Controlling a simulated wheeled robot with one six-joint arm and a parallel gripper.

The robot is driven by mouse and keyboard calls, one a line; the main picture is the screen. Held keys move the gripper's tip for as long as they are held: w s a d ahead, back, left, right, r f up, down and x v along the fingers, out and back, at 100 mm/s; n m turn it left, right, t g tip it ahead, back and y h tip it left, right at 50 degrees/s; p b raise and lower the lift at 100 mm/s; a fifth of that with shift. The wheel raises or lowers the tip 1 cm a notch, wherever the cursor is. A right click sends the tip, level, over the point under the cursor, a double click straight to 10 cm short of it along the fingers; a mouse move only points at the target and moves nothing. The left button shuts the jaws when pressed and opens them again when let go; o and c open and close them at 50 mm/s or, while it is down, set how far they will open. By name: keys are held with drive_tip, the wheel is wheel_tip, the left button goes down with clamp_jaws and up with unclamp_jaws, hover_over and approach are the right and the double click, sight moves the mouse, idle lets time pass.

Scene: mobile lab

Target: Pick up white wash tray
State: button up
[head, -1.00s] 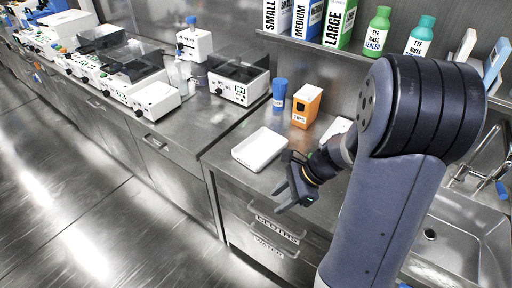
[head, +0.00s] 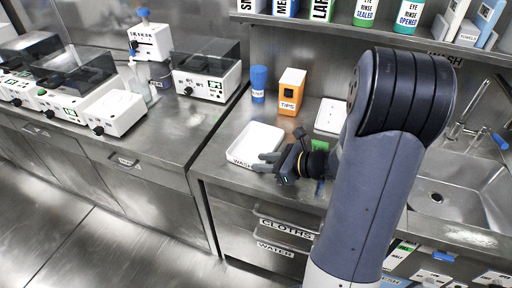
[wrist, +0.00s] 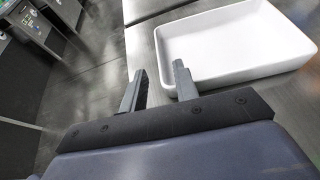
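The white wash tray (head: 255,140) is a shallow open tray lying flat on the steel counter, with "WASH" lettered on its front wall. It also shows in the wrist view (wrist: 235,48), empty inside. My gripper (head: 268,163) is at the tray's front right corner in the head view.
An orange-and-white tips box (head: 291,92) and a blue-capped container (head: 259,84) stand behind the tray. Another white tray (head: 331,115) lies to the right, then the sink (head: 455,190). White lab devices (head: 207,78) stand at left. Drawers (head: 285,228) lie below the counter.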

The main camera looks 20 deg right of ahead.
drive_tip(key=shift+x, duration=2.85)
drive_tip(key=shift+s+r, duration=0.1)
drive_tip(key=shift+c, duration=0.2)
clamp_jaws()
